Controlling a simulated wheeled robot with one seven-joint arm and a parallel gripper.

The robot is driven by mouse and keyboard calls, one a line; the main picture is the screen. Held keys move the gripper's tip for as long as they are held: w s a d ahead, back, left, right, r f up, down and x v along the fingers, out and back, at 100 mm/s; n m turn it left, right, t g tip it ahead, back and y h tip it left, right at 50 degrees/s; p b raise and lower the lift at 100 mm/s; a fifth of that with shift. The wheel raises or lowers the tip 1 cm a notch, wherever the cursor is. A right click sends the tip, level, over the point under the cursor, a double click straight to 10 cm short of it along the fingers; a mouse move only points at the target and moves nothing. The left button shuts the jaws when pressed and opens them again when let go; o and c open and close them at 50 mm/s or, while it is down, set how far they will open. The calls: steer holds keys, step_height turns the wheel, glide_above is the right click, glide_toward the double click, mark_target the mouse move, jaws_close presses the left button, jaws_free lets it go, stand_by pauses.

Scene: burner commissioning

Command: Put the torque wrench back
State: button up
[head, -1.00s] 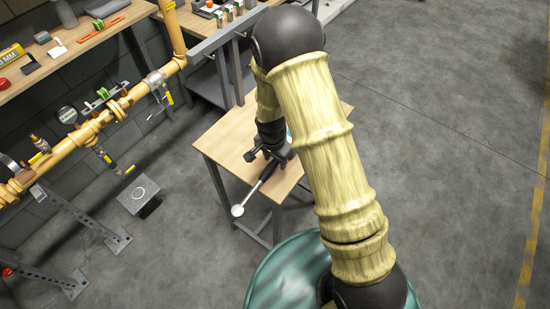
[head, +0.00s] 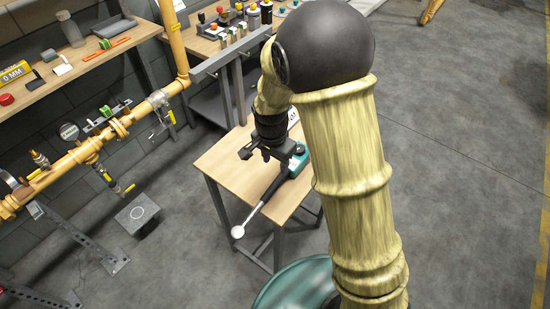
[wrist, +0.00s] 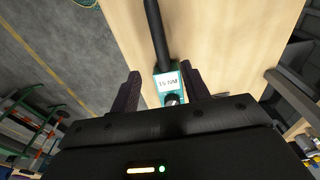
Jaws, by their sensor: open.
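The torque wrench (head: 272,193) lies across the small wooden table (head: 226,164), its pale round end (head: 238,231) over the table's near edge. In the wrist view its black shaft (wrist: 157,35) runs up from a teal block (wrist: 166,82) with a white label reading "15 NM". The block also shows in the head view (head: 299,162); whether it is part of the wrench or a separate holder I cannot tell. My gripper (wrist: 161,84) is open, its fingers on either side of the block in the wrist view. No grip shows; the height gap is unclear.
A workbench (head: 97,55) with tools stands at the upper left, beside a yellow pipe run (head: 88,143) with valves and a gauge. A second bench with several coloured parts (head: 235,18) is behind the table. A teal drum (head: 297,284) stands near the front. Floor at right is clear.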

steer(key=shift+r, duration=0.85)
steer(key=s+d+r+n+t, duration=0.1)
steer(key=s+d+r+n, duration=0.1)
steer(key=s+d, duration=0.4)
steer(key=s+d+r+n, duration=0.3)
steer(key=s+d+n, duration=0.2)
steer(key=d, duration=0.3)
steer(key=shift+s+r+n+t+y, duration=0.3)
steer(key=shift+s+t, duration=0.05)
steer(key=shift+t, duration=0.05)
stand_by(0.7)
steer(key=shift+c, duration=1.1)
